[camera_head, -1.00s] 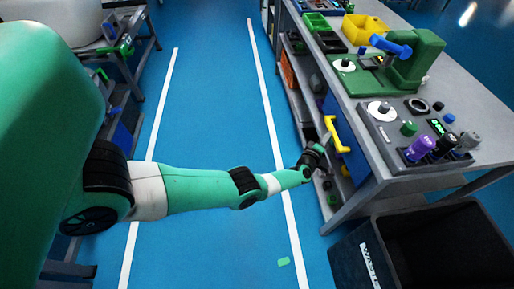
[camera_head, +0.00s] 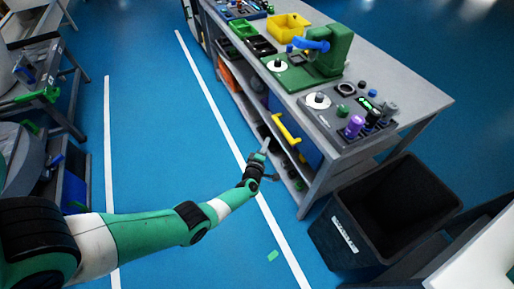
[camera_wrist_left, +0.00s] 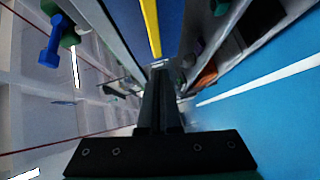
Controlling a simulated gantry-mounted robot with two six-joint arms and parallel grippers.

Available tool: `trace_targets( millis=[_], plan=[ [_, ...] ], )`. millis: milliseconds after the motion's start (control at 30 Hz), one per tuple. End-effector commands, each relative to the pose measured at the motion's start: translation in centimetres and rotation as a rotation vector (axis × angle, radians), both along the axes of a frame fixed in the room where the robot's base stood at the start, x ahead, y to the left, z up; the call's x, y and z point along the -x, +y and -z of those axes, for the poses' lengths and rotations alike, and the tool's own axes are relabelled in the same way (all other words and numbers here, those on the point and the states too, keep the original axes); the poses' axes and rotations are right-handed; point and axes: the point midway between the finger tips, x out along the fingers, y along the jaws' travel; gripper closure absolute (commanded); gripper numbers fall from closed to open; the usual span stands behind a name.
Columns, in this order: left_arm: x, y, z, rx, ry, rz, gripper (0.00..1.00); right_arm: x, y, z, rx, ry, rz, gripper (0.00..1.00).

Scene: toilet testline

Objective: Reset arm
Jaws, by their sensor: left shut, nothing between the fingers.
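My left arm comes in from the lower left in the head view, green and white with black joints. Its gripper (camera_head: 265,147) is over the blue floor, in front of the workbench's open side and left of the yellow handle (camera_head: 287,132). In the left wrist view the dark fingers (camera_wrist_left: 159,66) are together with nothing between them. The yellow handle also shows there as a yellow bar (camera_wrist_left: 151,25) beyond the fingertips. I cannot tell whether the gripper touches the bench. My right gripper is not in view.
The grey workbench (camera_head: 410,95) carries a green press (camera_head: 328,58), a control panel and coloured bins. A black waste bin (camera_head: 345,240) stands at its near end. A small green piece (camera_head: 272,256) lies on the floor. Shelving stands at left, with open floor between.

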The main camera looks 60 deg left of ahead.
Motion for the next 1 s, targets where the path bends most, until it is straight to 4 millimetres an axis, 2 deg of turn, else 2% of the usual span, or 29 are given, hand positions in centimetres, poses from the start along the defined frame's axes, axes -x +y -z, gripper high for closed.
trace_targets(
  millis=[33, 200, 400, 767, 867, 967, 1000],
  plan=[
    [0.9, -1.1, -1.3, 0.001, 0.001, 0.004, 1.00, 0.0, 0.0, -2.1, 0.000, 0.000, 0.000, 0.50],
    [3.3, -3.5, -1.3, 0.000, 0.000, 0.002, 1.00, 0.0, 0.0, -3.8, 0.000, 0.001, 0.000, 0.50],
    [4.3, -4.5, -1.1, -0.001, -0.002, -0.001, 1.00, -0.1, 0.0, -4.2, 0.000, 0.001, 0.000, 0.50],
    [4.3, -4.5, -1.0, -0.001, -0.002, 0.000, 1.00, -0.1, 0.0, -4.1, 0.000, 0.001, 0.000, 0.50],
    [3.3, -5.2, -1.9, -0.005, -0.013, 0.019, 1.00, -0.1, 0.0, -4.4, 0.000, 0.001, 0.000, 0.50],
    [0.2, -6.3, -5.2, -0.019, -0.070, 0.056, 1.00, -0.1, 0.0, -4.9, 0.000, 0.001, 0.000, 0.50],
    [-1.3, -6.7, -7.5, -0.031, -0.114, 0.071, 1.00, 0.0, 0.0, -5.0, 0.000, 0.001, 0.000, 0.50]
  ],
)
